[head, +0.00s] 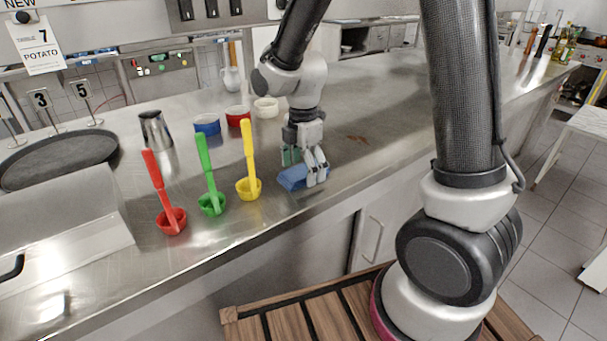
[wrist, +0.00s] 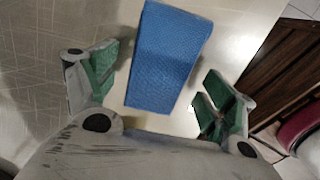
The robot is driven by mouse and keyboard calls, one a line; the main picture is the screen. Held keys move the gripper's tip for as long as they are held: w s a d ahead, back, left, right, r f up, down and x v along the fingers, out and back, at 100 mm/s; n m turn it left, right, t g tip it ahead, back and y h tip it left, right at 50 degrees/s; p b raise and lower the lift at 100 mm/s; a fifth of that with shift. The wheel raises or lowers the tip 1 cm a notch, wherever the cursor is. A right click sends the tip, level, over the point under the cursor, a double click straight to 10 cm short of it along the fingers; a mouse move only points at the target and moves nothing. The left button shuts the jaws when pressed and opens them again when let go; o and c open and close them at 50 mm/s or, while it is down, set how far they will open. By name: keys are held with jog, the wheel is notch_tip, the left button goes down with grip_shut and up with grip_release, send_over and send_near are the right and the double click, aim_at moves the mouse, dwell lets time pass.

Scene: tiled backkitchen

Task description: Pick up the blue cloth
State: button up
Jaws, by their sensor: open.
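The blue cloth (head: 291,178) lies folded on the steel counter near its front edge. In the wrist view the cloth (wrist: 167,58) shows as a blue textured rectangle between the two green-padded fingers. My gripper (head: 304,168) points down over the cloth, and its fingers partly hide it in the head view. The gripper (wrist: 152,90) is open, with a gap between each finger and the cloth. I cannot tell the exact height of the fingertips above the counter.
Red (head: 172,222), green (head: 212,205) and yellow (head: 249,188) ladles stand left of the cloth. Blue (head: 207,124), red (head: 238,116) and cream (head: 265,108) bowls and a metal pitcher (head: 155,130) stand behind. The counter (head: 380,110) right of my gripper is mostly clear.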

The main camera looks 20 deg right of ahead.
aim_at(303, 171)
jog(key=c, duration=1.2)
notch_tip(303, 171, up, 10)
jog(key=shift+r, duration=0.1)
jog(key=o, duration=0.5)
jog(key=shift+c, duration=1.5)
jog(key=shift+a, duration=0.1)
